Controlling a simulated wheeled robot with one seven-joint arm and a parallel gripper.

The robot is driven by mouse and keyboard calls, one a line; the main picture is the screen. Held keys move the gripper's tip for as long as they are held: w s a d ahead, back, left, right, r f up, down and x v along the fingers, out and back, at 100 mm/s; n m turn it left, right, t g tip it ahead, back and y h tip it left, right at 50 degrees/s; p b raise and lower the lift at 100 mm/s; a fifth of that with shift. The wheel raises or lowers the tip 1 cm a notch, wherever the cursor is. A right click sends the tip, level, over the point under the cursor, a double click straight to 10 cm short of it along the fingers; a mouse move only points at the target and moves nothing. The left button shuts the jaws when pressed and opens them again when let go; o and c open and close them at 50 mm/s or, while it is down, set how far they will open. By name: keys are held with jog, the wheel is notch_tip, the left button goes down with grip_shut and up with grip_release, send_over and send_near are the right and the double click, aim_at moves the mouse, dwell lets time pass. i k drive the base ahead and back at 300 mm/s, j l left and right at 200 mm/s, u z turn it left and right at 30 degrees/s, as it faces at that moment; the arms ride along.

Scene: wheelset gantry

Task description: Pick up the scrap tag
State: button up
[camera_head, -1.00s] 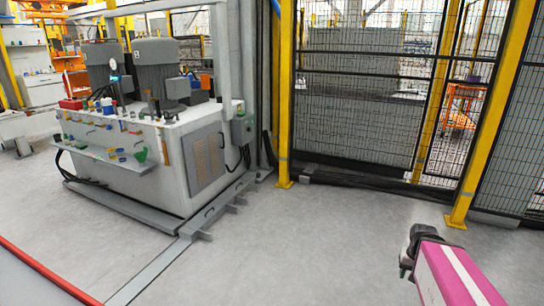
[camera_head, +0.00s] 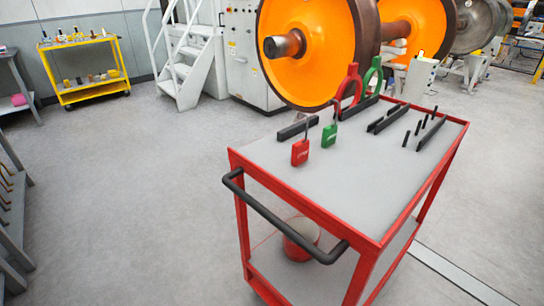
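A red tag with a ring-shaped top (camera_head: 351,86) stands upright near the far left edge of the red trolley's grey top (camera_head: 385,185). A similar green ring-shaped tag (camera_head: 373,74) stands right behind it. Nearer me, a red padlock-shaped piece (camera_head: 300,152) and a green one (camera_head: 329,136) are at the trolley's left side, each with a shackle. The white marks on them are too small to read. No piece is legibly marked as scrap, so I cannot tell for sure which is the scrap tag. My gripper is not in view.
Several black bars and pegs (camera_head: 389,118) are on the trolley top. Its black handle (camera_head: 285,228) juts out towards me. A red bucket (camera_head: 301,240) is on the lower shelf. An orange wheelset (camera_head: 315,50) stands behind. A yellow cart (camera_head: 90,72) is far left; the floor between is clear.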

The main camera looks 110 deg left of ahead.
aim_at(300, 151)
jog(key=u, duration=2)
